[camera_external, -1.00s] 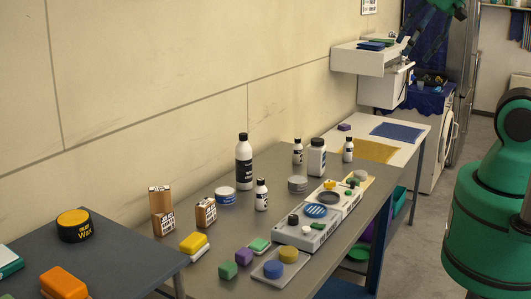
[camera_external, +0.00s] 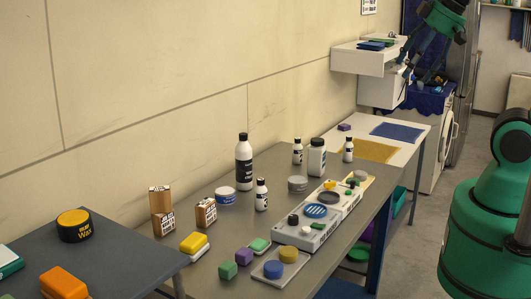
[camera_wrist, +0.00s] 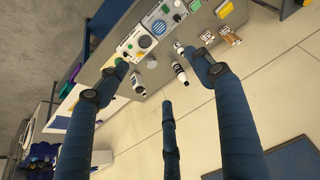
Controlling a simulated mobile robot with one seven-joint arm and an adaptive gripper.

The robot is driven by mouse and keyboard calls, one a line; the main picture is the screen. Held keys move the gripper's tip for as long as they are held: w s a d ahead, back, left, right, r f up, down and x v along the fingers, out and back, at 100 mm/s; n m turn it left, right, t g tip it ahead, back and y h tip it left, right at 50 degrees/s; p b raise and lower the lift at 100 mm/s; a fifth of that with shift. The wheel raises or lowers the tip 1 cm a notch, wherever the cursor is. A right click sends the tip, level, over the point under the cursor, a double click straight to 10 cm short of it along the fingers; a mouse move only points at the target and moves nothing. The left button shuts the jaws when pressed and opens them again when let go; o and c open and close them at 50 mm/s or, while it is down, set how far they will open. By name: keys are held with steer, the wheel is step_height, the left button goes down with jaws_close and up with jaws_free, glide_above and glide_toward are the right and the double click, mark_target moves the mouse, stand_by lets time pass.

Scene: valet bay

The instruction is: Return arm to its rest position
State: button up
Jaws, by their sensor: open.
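My gripper (camera_external: 420,68) is at the top right of the external view, with its dark fingers hanging down. It is in front of the wall drawer unit and above the washing machine. My green arm (camera_external: 490,235) stands at the right edge; the links between it and the gripper are out of frame. In the wrist view my gripper (camera_wrist: 158,72) shows its blue fingers spread wide apart with nothing between them.
A drawer unit (camera_external: 358,60) hangs on the wall. Floor is clear between bench and arm.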

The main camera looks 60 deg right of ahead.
step_height(320, 180, down, 13)
steer(key=b, duration=1.1)
steer(key=shift+b, duration=0.4)
